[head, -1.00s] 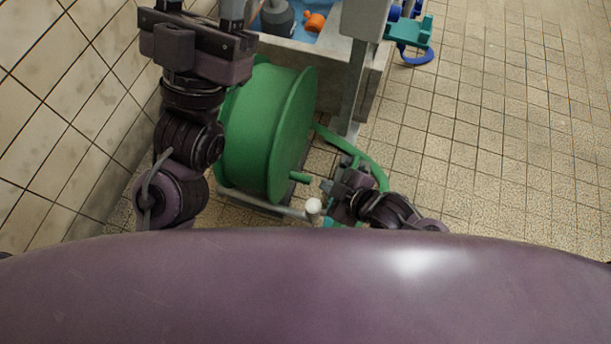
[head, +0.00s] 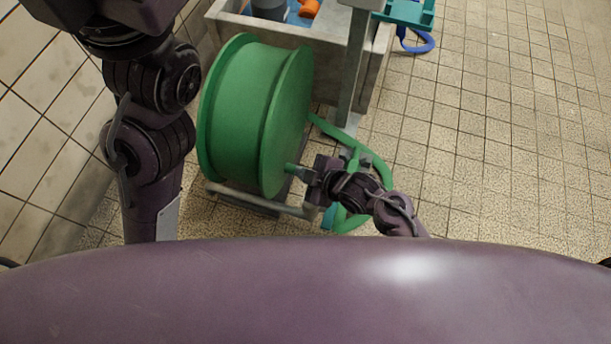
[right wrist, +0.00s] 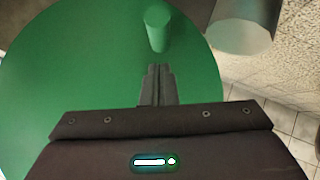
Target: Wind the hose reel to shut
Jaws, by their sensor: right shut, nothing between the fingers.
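The green hose reel (head: 240,110) stands on a grey pipe frame left of centre in the head view. Its green crank peg (head: 289,168) sticks out from the right face; it also shows at the top of the right wrist view (right wrist: 157,28). My right gripper (head: 302,172) is at this peg, its fingers closed together with nothing between them. In the right wrist view the shut fingers (right wrist: 158,82) point at the reel's flat face, with the peg just beyond their tips. Contact is unclear. My left arm rises at the left; its gripper is out of frame.
A green hose (head: 372,165) curves on the floor right of the reel, partly behind my right arm. A concrete trough (head: 330,45) and grey post (head: 356,70) stand behind. A grey cylinder (right wrist: 243,30) is beside the peg. The tiled floor at right is open.

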